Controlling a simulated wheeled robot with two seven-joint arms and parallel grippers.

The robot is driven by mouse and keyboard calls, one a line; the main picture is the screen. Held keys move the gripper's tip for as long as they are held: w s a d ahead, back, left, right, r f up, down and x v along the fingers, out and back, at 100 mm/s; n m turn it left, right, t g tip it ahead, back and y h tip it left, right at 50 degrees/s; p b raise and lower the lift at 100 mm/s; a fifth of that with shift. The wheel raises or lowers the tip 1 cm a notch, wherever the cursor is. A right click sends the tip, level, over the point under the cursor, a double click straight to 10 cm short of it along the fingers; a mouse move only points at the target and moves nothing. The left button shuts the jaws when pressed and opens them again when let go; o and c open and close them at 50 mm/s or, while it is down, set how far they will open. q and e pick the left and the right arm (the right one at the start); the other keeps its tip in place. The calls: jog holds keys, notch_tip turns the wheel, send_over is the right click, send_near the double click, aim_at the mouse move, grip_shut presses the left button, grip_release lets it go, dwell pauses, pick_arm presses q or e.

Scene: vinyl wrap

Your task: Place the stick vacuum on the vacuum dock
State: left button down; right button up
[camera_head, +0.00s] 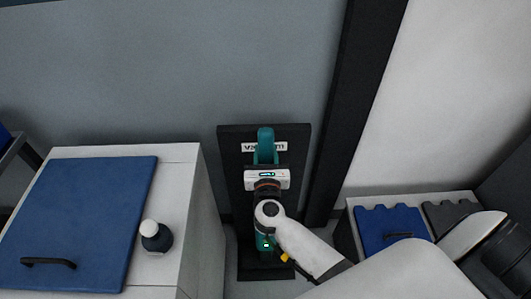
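The stick vacuum (265,138) is teal and stands upright in front of the black vacuum dock (230,145). Its teal top shows over the white label on the dock's back panel. A lower teal part with a green light shows below my wrist. My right gripper (266,160) is at the vacuum's upper part, and its white body with a cyan display covers the middle. The fingers are dark against the dark panel, so I cannot tell whether they are closed on the vacuum. My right arm hides much of the vacuum and dock base. My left gripper is out of view.
A white cabinet (180,175) with a blue panel (85,215) and a dark bottle with a white cap (156,237) stands left of the dock. Right of it are a black post (345,110) and a low white unit with a blue panel (390,225).

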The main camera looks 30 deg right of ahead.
jog(key=o, duration=0.8)
jog(key=shift+f, duration=0.1)
jog(key=shift+c, duration=0.2)
jog(key=o, duration=0.4)
jog(key=shift+o, duration=0.2)
jog(key=b+v, duration=0.1)
jog(key=v, duration=1.1)
jog(key=shift+r, duration=0.25)
jog(key=shift+f, duration=0.1)
